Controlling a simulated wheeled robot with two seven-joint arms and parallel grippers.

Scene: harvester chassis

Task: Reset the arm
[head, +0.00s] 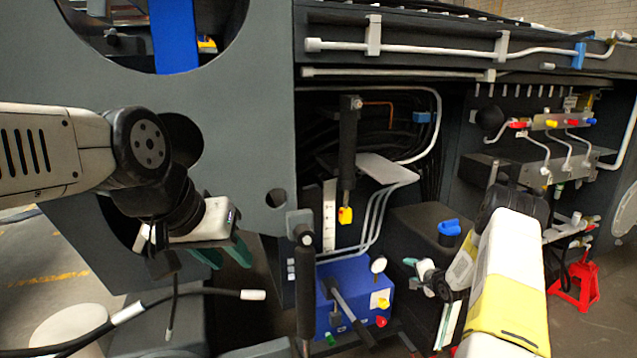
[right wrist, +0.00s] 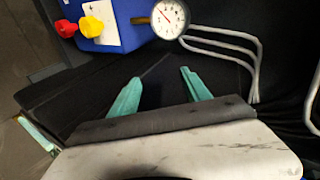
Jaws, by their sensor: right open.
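My left arm comes in from the left in the head view. Its gripper (head: 225,254) has green fingers pointing down in front of the grey chassis panel; the gap between them is unclear. My right arm (head: 510,270) rises from the bottom right, bent at a black joint. A blue box (right wrist: 118,25) with red and yellow knobs and a round gauge (right wrist: 168,17) lies beyond the fingers.
The blue box (head: 350,290) with a lever sits low in the chassis bay. A black cylinder (head: 348,150) hangs above it. White pipes and a valve block (head: 560,124) are at the right. A red jack stand (head: 577,282) is on the floor. Black hoses cross the lower left.

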